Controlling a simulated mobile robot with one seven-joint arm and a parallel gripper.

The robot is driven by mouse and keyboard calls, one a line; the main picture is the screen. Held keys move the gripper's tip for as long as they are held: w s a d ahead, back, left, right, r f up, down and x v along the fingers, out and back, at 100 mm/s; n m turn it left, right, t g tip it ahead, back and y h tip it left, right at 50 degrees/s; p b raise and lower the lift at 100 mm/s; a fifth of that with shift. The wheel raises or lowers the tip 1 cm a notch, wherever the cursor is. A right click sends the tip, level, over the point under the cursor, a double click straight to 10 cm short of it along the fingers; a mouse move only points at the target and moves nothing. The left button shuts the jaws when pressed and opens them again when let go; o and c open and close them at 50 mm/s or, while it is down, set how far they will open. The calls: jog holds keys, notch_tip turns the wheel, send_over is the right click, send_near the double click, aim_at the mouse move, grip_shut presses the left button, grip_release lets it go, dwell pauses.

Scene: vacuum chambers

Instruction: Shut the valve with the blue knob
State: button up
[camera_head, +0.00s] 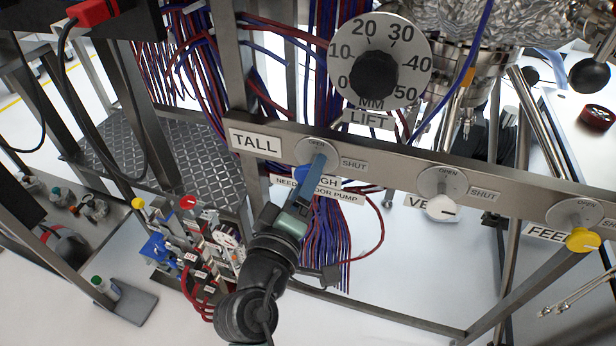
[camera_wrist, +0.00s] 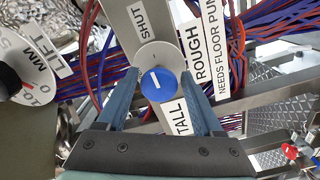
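The blue knob (camera_wrist: 158,85) sits on a round grey dial plate (camera_wrist: 160,54) on the metal rail, beside the ROUGH label (camera_wrist: 204,60). Its white mark points up and slightly left in the wrist view, roughly toward the SHUT lettering (camera_wrist: 143,19). My gripper (camera_wrist: 160,79) is open, with one blue-grey finger on each side of the knob; I cannot tell whether they touch it. In the head view my gripper (camera_head: 314,176) covers much of the blue knob (camera_head: 301,174), and its mark is hidden there.
A white knob (camera_head: 441,208) and a yellow knob (camera_head: 583,240) stand farther right on the same rail (camera_head: 380,166). The LIFT dial (camera_head: 378,62) is above it. Red and blue cables (camera_head: 325,232) hang behind the rail. A TALL label (camera_head: 255,143) is at left.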

jog(key=shift+o, duration=0.9)
jog(key=v, duration=1.3)
